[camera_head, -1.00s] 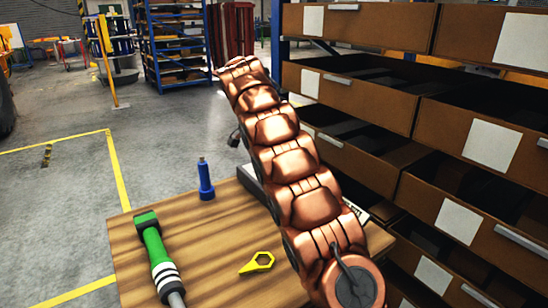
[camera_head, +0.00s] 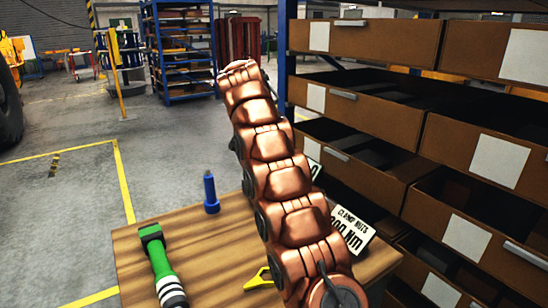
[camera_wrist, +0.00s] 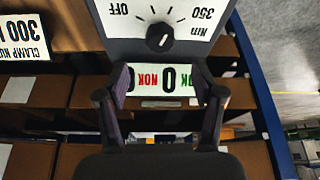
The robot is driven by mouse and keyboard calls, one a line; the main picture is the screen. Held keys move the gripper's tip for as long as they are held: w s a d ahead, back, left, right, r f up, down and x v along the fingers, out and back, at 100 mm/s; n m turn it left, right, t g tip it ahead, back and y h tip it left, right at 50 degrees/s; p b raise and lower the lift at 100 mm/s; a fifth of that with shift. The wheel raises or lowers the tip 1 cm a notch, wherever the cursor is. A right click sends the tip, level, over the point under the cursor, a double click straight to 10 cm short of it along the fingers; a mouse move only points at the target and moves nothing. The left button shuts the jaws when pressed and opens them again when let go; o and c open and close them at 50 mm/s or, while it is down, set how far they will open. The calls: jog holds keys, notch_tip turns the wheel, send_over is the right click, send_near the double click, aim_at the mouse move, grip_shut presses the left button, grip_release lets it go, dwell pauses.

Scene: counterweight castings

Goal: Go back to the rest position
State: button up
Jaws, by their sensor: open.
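My gripper (camera_wrist: 162,88) is open in the wrist view, with its two dark fingers apart and no object seen held between them. A grey device (camera_wrist: 130,22) with a black dial (camera_wrist: 159,37) and a display strip reading NOK, 0 and OK appears upside down beyond the fingers. I cannot tell how far it is from them. In the head view my copper-coloured arm rises across the middle, and the gripper is hidden. The arm also hides most of the device; a small white and green piece beside it may be its display.
The wooden table (camera_head: 190,245) bears a green-handled tool (camera_head: 161,262), a blue upright tool (camera_head: 210,192), a partly hidden yellow spanner-like piece (camera_head: 258,280) and a white clamp-nuts sign (camera_head: 352,229). Brown drawers (camera_head: 370,105) stand close on the right. The floor (camera_head: 65,215) at left is open.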

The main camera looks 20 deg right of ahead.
dwell(0.4)
jog(key=s+a+r+n+y+p, duration=0.1)
jog(key=s+n+p, duration=0.15)
jog(key=s, duration=0.45)
jog(key=s+a+r+n+g+p, duration=0.1)
jog(key=s+a+r+n, duration=0.15)
jog(key=s, duration=0.45)
jog(key=s+a+n+y+p, duration=0.1)
jog(key=s+n, duration=0.2)
jog(key=s, duration=0.3)
jog(key=s+a+f+n+p, duration=0.1)
jog(key=s+a+f+n, duration=0.1)
jog(key=s, duration=0.8)
jog(key=s+a+f+n+g+y+p, duration=0.1)
jog(key=s+a+f+n+p, duration=0.1)
jog(key=s, duration=0.8)
jog(key=s+a+f+n+g+y+p, duration=0.1)
jog(key=s+f, duration=0.3)
jog(key=s, duration=0.6)
jog(key=shift+s+a+n+p, duration=0.35)
jog(key=shift+a+n+p, duration=0.05)
jog(key=shift+a+n, duration=0.45)
